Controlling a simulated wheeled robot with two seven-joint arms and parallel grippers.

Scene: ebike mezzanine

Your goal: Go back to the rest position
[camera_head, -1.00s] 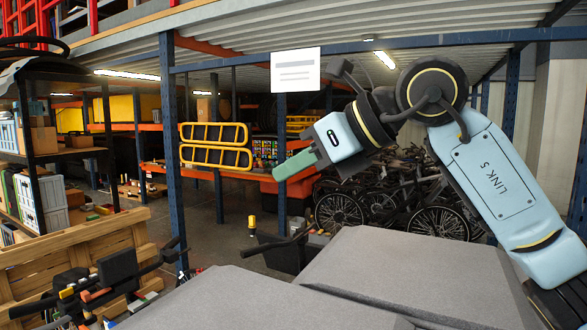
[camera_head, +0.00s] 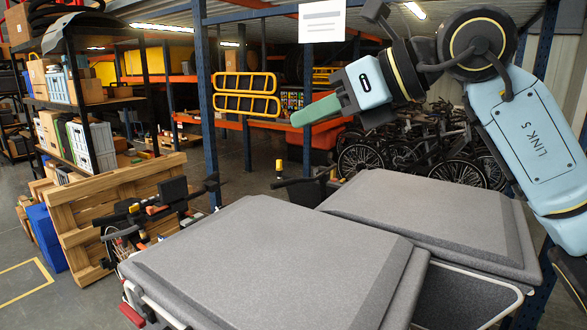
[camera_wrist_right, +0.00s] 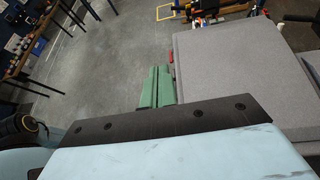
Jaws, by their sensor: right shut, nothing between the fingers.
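My right gripper (camera_head: 316,110) shows at the upper right of the head view, on the raised, bent right arm. Its green fingers are together with nothing between them, and they point left. The fingers also show in the right wrist view (camera_wrist_right: 157,88), side by side above the grey floor. The gripper is clear of everything around it, above and behind the grey box tops in the picture. My left gripper is in neither view.
Two grey padded box tops (camera_head: 270,265) (camera_head: 430,215) fill the foreground. A wooden pallet (camera_head: 120,200) and handlebars stand left of them. A blue post (camera_head: 206,110) rises behind. Bicycles (camera_head: 430,150) stand at the back right. Floor at the lower left (camera_head: 30,285) is clear.

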